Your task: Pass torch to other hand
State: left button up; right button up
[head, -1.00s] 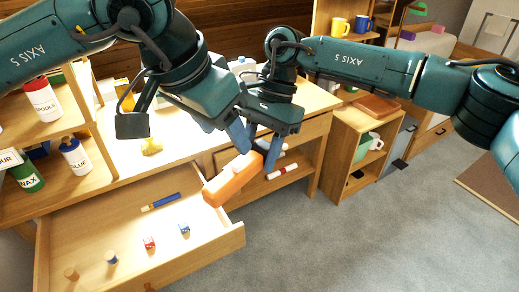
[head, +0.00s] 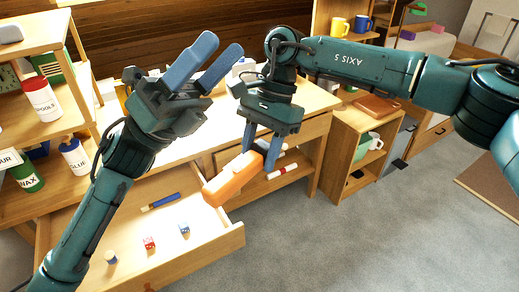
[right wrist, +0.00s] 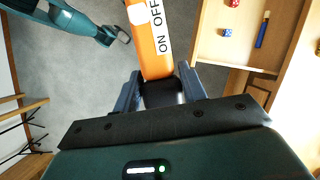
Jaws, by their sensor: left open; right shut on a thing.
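The orange torch (head: 232,178) hangs tilted over the open drawer's right end, held by my right gripper (head: 260,150). In the right wrist view the torch (right wrist: 150,40) shows a white label with ON and OFF, and its dark end lies between the fingers of the right gripper (right wrist: 160,88). My left gripper (head: 222,48) is open and empty, above and left of the right hand, its fingers pointing up and right. It is apart from the torch.
The open drawer (head: 75,235) holds a blue marker (head: 160,202), a red die (head: 149,243) and a blue die (head: 184,229). A shelf with bottles stands at left. A low cabinet (head: 345,125) with mugs stands right. Grey floor (head: 380,240) is clear at lower right.

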pick_arm(q)
jog(key=w+a+f+n+t+y, duration=0.35)
jog(key=f+n+t+y, duration=0.2)
jog(key=n+t, duration=0.5)
jog(key=w+a+f+n+t+y, duration=0.3)
jog(key=a+f+n+t+y, duration=0.25)
jog(key=n, duration=0.75)
notch_tip(320, 180, down, 12)
jog(key=a+n+y, duration=0.3)
jog(key=n+y, duration=0.6)
jog(key=n, duration=0.1)
jog(key=s+d+f+n+g+y, duration=0.1)
jog(key=s+f+n+g, duration=0.1)
jog(key=s+f, duration=0.4)
jog(key=s+d+f+n+g+y, duration=0.1)
jog(key=s+f+n+g, duration=0.2)
jog(key=f, duration=0.8)
jog(key=s+d+f+n+g, duration=0.1)
jog(key=s+f+n+g, duration=0.2)
jog(key=s+f, duration=0.5)
jog(key=shift+s+d+f+g+y, duration=0.3)
jog(key=shift+f+g+y, duration=0.1)
jog(key=shift+f+g, duration=0.4)
jog(key=shift+n, duration=0.25)
